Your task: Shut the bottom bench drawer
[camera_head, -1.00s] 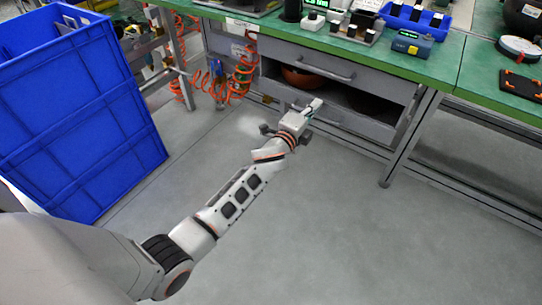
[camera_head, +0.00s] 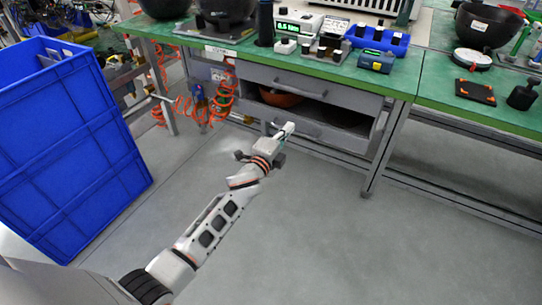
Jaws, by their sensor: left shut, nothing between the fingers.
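The bottom bench drawer (camera_head: 335,137) is a grey drawer under the green-topped bench. It stands at least partly open, with a dark gap above its front. An orange-brown bowl (camera_head: 280,98) shows inside at the left; a darker shape farther right is hard to make out. My left gripper (camera_head: 289,129) is shut and empty, with its fingertips at the left part of the drawer front, by the handle. I cannot tell whether they touch it. My right gripper is out of view.
The upper drawer (camera_head: 345,94) above looks shut. A large blue crate (camera_head: 65,150) stands at the left, and orange coiled hoses (camera_head: 222,100) hang left of the drawers. A bench leg (camera_head: 385,150) stands right of them. The grey floor (camera_head: 330,230) in front is clear.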

